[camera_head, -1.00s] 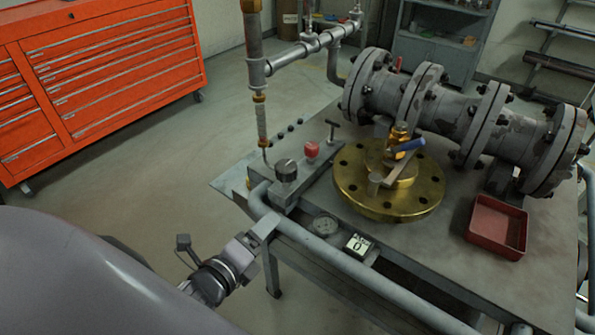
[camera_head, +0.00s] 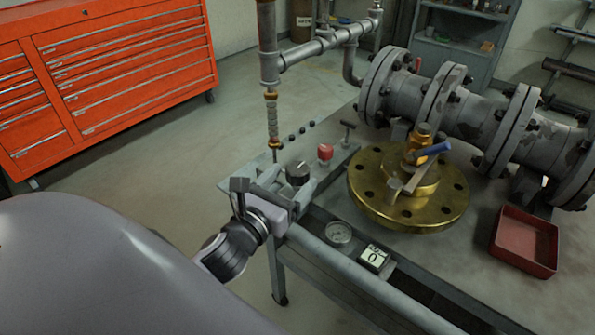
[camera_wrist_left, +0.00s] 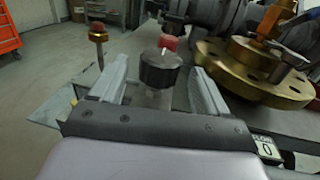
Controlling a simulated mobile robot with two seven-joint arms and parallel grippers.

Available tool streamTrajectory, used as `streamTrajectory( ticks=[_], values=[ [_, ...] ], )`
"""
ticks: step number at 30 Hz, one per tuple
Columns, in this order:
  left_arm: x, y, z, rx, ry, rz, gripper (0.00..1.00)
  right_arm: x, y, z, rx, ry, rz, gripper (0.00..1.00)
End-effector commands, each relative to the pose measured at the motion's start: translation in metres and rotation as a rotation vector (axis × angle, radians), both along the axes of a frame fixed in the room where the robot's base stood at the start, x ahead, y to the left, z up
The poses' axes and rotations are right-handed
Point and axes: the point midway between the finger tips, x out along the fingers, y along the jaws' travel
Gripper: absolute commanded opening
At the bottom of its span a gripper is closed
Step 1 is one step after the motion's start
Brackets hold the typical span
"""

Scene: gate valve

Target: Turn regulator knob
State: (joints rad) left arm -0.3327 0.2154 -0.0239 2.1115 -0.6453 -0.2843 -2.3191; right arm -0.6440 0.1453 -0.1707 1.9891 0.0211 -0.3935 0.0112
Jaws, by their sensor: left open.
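The regulator knob (camera_head: 298,172) is a black round knob on a grey block at the table's left front corner. It also shows in the left wrist view (camera_wrist_left: 160,68), centred between the two fingers. My left gripper (camera_head: 302,186) is open, with one finger on each side of the knob. The wrist view shows gaps between the fingers (camera_wrist_left: 160,85) and the knob, so I see no clear contact. A red knob (camera_head: 325,152) stands just behind the black one. My right gripper is not in view.
A brass flange (camera_head: 440,208) with a blue-handled tool (camera_head: 432,149) lies right of the knob. A gauge (camera_head: 338,234) and a display reading 0 (camera_head: 373,257) sit at the front edge. A red tray (camera_head: 525,240) and grey flanged pipe (camera_head: 470,115) are at right. A vertical pipe (camera_head: 268,60) rises behind.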

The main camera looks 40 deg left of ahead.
Motion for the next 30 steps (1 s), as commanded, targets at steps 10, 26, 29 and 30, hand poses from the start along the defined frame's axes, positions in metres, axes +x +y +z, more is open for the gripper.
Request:
streamTrajectory(
  ticks=[10,26,29,30],
  values=[
    [0.030,0.002,0.000,0.000,0.001,0.000,0.76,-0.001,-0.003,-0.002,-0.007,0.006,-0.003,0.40],
    [0.031,0.002,0.000,-0.001,0.001,-0.001,0.25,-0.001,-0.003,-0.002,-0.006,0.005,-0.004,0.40],
    [0.031,0.002,0.000,-0.001,0.001,-0.002,0.25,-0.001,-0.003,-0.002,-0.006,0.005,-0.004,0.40],
    [0.031,0.002,0.000,0.000,0.001,-0.004,0.25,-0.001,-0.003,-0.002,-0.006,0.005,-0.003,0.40]
  ],
)
